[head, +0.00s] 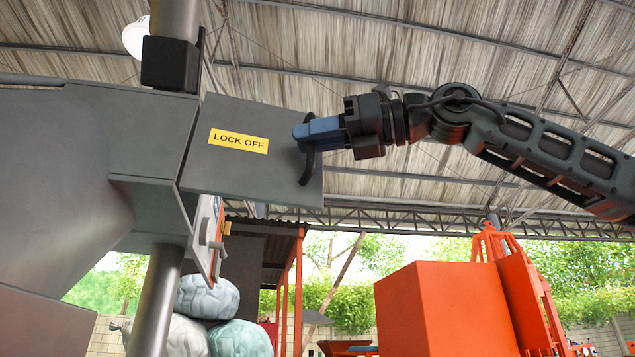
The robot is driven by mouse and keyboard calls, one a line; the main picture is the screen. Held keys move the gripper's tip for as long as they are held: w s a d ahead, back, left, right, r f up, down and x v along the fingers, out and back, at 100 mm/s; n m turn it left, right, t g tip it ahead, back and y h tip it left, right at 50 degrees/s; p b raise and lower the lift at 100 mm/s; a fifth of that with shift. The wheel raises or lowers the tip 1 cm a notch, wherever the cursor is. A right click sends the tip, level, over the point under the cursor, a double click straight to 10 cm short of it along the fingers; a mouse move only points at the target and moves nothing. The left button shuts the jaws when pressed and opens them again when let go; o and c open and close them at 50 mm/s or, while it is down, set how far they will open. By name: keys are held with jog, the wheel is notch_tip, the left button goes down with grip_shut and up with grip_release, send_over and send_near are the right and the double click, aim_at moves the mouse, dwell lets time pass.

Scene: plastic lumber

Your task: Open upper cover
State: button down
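The upper cover (195,165) is a flat grey panel with a yellow "LOCK OFF" label (238,141). Its left edge is beside the grey machine body (145,125), and the panel extends out to the right. A dark curved handle (308,168) is near its right edge. My gripper (304,131), with blue fingers, reaches in from the right and is closed around the handle, which shows above and below the fingers. The exact finger contact is partly hidden.
A lower panel with a grey latch (216,243) is below the cover. Large pale sacks (208,297) are stacked at lower left. A big orange box-shaped machine (445,310) stands at lower right. The space right of the cover below my arm looks clear.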

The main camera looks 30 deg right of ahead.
jog(key=c, duration=1.3)
grip_release()
jog(key=shift+a+r, duration=0.1)
jog(key=shift+a, duration=0.5)
jog(key=shift+o, duration=0.4)
jog(key=shift+d, duration=0.2)
jog(key=v, duration=0.7)
jog(key=shift+s+d+b, duration=0.25)
jog(key=shift+d+b, duration=0.05)
